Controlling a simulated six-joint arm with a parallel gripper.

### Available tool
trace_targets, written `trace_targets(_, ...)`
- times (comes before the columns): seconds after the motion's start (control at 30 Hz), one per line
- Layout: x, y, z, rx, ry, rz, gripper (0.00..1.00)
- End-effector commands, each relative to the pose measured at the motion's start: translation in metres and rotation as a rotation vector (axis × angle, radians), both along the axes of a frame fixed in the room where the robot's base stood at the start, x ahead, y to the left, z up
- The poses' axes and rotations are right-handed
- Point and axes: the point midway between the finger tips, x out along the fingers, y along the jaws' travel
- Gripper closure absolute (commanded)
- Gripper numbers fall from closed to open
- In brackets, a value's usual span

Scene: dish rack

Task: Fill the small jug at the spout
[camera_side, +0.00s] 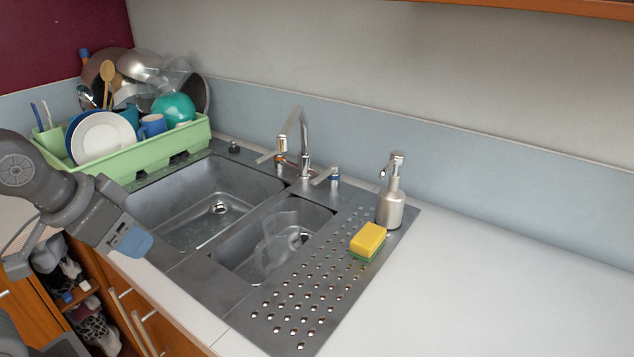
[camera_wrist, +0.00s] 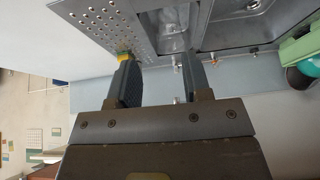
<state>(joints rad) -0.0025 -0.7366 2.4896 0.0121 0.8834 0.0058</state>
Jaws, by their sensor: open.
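The small jug (camera_side: 276,250) is clear and see-through. In the side view it stands in the narrow right basin (camera_side: 232,286), and its content is hard to tell. The spout (camera_side: 298,114) is a chrome curved tap at the back of the sink, between the two basins. My gripper (camera_side: 135,242) is at the left front edge of the sink, well apart from the jug and the spout. In the wrist view my gripper (camera_wrist: 159,58) has its two fingers apart with nothing between them. The narrow basin shows beyond the fingers, and a clear shape in it may be the jug.
A green dish rack (camera_side: 150,158) full of dishes stands at the back left. The large basin (camera_side: 165,215) looks empty. A yellow-green sponge (camera_side: 368,241) and a soap dispenser (camera_side: 391,203) sit on the perforated drainboard (camera_side: 300,312). The white counter (camera_side: 480,290) at right is clear.

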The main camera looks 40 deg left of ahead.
Motion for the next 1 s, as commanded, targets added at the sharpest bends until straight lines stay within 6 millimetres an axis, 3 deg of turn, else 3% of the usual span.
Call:
trace_targets(0.17, 0.059, 0.021, 0.020, 0.138, -0.118, -0.050, 0.55)
trace_targets(0.4, 0.192, 0.062, 0.053, 0.473, -0.383, -0.253, 0.55)
trace_targets(0.57, 0.275, 0.079, 0.057, 0.681, -0.543, -0.440, 0.55)
trace_targets(0.67, 0.320, 0.086, 0.049, 0.794, -0.641, -0.577, 0.55)
trace_targets(0.8, 0.373, 0.090, 0.024, 0.926, -0.777, -0.784, 0.55)
trace_targets(1.0, 0.415, 0.088, -0.026, 1.029, -0.960, -1.042, 0.55)
